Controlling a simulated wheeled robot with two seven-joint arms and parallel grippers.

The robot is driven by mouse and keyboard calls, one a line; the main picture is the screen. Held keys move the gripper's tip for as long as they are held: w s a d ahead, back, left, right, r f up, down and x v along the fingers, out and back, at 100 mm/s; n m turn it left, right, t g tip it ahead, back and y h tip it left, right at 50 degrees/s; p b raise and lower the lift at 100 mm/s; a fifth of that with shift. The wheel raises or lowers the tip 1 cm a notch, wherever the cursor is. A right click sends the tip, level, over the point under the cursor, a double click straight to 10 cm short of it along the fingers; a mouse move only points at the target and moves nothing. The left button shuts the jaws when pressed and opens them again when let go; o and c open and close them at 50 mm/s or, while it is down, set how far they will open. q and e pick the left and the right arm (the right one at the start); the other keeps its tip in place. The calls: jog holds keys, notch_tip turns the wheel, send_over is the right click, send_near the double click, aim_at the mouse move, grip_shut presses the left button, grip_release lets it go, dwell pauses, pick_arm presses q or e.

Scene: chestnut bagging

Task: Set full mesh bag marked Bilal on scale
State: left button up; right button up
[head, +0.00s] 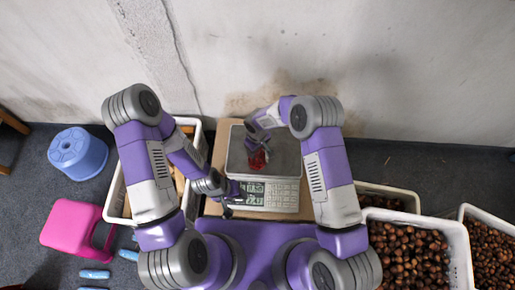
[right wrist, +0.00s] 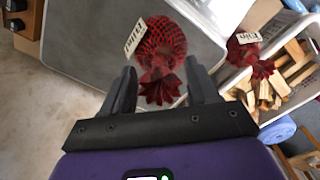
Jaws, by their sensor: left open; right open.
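A red mesh bag full of dark contents (right wrist: 165,42) stands on the grey metal platform of the scale (head: 285,150); in the head view the bag (head: 257,161) is partly covered by my right gripper. Its white tag (right wrist: 135,36) is tilted and seems to read Bilal. My right gripper (right wrist: 160,88) is open, its fingers on either side of the bag's gathered red top, apart from it. The platform also shows in the right wrist view (right wrist: 90,35). My left gripper (head: 228,208) is open and empty beside the scale's front left corner, near its keypad (head: 280,195).
A second red bag with a white tag (right wrist: 248,38) shows near a white crate of wood pieces (right wrist: 275,75); its exact support is unclear. A crate of chestnuts (head: 410,255) stands at right. A blue stool (head: 78,152) and pink stool (head: 75,228) are at left.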

jog(key=shift+r, duration=0.2)
notch_tip(320, 180, up, 12)
jog(key=p, duration=0.4)
jog(key=s+d+f+m+y, duration=0.1)
jog(key=s+d+f+m, duration=0.1)
jog(key=s+d+m, duration=0.2)
jog(key=s+d+f+m+y, duration=0.1)
jog(key=s+d+f+m, duration=0.2)
jog(key=s, duration=0.6)
jog(key=s+d+f+m+y, duration=0.2)
jog(key=s+d+m, duration=0.2)
jog(key=s, duration=0.3)
jog(key=shift+d+f+m+t, duration=0.3)
jog(key=shift+d+f+m, duration=0.1)
jog(key=shift+d, duration=0.45)
